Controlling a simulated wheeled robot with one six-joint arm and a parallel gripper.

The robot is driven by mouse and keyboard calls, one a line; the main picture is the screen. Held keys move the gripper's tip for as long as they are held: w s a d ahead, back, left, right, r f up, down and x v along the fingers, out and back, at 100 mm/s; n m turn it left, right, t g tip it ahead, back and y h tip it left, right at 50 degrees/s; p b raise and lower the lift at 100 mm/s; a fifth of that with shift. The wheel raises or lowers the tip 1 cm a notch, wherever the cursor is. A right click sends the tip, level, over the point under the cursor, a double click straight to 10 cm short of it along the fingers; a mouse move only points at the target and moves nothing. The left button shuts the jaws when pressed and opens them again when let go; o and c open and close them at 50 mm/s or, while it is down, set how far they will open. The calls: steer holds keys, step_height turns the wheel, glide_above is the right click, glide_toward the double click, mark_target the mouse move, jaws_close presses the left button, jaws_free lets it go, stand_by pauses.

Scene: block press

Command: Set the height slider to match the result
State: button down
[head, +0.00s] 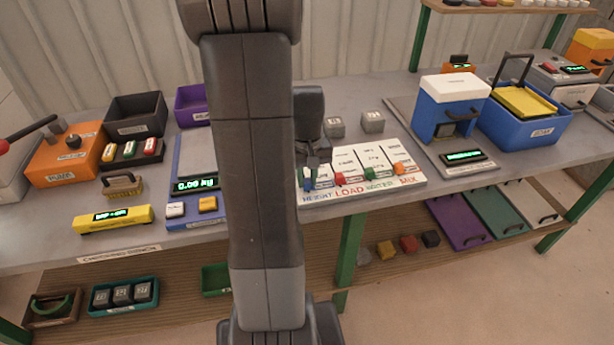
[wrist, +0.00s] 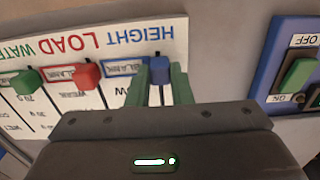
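The slider board (head: 345,196) is white, with columns marked HEIGHT, LOAD, WATER and MIX. The height slider's blue knob (wrist: 161,68) is at the end of its slot by the HEIGHT lettering, beside the BLANK mark. My gripper (wrist: 161,78) has its green fingers on both sides of this knob, close against it with no clear gap, so it looks shut on it. In the head view my gripper (head: 313,165) reaches down to the board's left column, partly behind my arm. The load slider's red knob (wrist: 86,76) is also near its BLANK mark.
The water slider's green knob (wrist: 26,80) stands beside the red one. A blue switch panel (wrist: 291,70) is close to my gripper in the wrist view. A blue press (head: 450,105) stands right of the board, with a green-lit display (head: 464,156). Two grey blocks (head: 372,122) stand behind.

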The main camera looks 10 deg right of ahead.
steer(key=w, duration=0.7)
steer(key=shift+w+a+p, duration=0.1)
steer(key=shift+a+p, duration=0.05)
steer(key=shift+p, duration=0.25)
steer(key=c, duration=1.3)
jaws_free()
steer(key=shift+r, duration=0.1)
step_height(320, 180, up, 14)
steer(key=shift+f, duration=0.15)
